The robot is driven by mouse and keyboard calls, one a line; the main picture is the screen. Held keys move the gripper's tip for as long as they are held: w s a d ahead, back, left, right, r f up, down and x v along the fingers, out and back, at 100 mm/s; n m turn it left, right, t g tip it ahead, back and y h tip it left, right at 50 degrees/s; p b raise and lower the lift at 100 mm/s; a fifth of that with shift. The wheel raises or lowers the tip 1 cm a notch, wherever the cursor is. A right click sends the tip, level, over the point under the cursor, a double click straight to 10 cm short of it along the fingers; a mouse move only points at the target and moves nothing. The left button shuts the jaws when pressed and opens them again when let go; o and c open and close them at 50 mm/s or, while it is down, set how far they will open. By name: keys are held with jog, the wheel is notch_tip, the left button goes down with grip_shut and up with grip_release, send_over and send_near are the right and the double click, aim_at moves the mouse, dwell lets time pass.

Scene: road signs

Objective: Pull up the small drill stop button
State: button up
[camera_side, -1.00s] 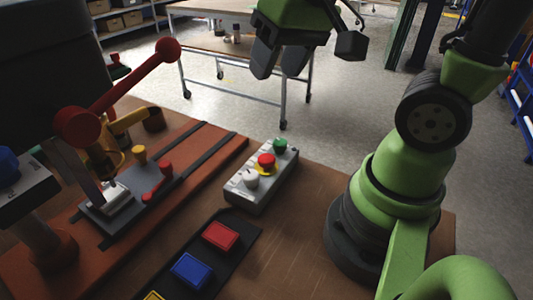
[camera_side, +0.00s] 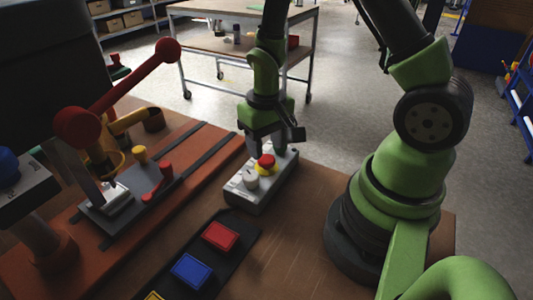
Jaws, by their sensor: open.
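The stop button (camera_side: 266,161) is a red mushroom head on a yellow collar. It sits on a small grey control box (camera_side: 262,198) on the brown table. A white knob (camera_side: 250,181) is on the box in front of it. My gripper (camera_side: 266,149) points down over the far end of the box, just behind and above the red button. It is open, and nothing shows between its fingers. I cannot tell whether a finger touches the box. The green button at the far end of the box is hidden behind my gripper.
The drill press with its red lever (camera_side: 130,82) and red-brown base (camera_side: 150,222) stands left of the box. A black strip with red (camera_side: 220,236) and blue (camera_side: 191,270) blocks lies in front. My arm's base stands to the right. Bare table lies between.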

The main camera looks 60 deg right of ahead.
aim_at(266, 158)
jog(key=shift+f, duration=1.6)
grip_shut()
jog(key=shift+r, duration=0.6)
grip_release()
